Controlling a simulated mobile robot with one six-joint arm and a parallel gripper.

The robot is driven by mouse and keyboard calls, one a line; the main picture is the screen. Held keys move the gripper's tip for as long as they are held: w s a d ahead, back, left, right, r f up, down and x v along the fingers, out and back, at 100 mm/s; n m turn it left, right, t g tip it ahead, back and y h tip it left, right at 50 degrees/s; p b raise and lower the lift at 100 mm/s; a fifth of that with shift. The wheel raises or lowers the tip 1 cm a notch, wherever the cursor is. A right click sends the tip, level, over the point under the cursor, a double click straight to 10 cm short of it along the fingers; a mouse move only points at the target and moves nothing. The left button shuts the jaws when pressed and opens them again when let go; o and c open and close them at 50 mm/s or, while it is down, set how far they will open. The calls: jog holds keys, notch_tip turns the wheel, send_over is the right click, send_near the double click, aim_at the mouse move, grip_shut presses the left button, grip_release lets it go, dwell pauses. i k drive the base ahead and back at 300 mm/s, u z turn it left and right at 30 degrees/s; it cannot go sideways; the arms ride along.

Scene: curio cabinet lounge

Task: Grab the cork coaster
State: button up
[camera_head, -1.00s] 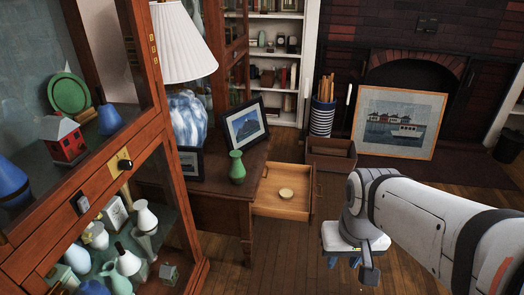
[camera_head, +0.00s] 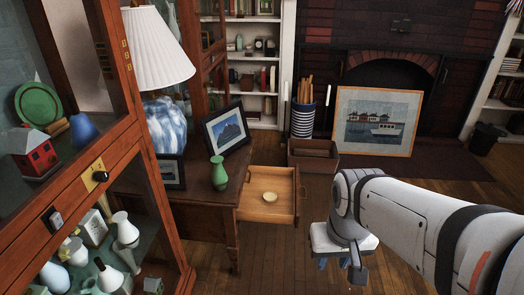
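A small round pale tan disc, the cork coaster (camera_head: 270,197), lies in an open wooden drawer (camera_head: 268,179). The drawer is pulled out from the right side of a dark wooden desk (camera_head: 205,203). My arm reaches in from the right edge, and my gripper (camera_head: 341,262) hangs at its end, right of and nearer than the drawer. Bluish tips show below the white wrist, but the fingers are mostly hidden, so I cannot tell if they are open. The gripper is apart from the coaster.
A green vase (camera_head: 218,172), framed picture (camera_head: 226,131) and lamp (camera_head: 160,60) stand on the desk. A glass-fronted cabinet (camera_head: 120,150) fills the left. A brown box (camera_head: 313,155) and large framed picture (camera_head: 375,122) stand behind the drawer. The wooden floor before the drawer is clear.

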aim_at(270, 196)
jog(key=i, duration=1.7)
jog(key=z, duration=0.15)
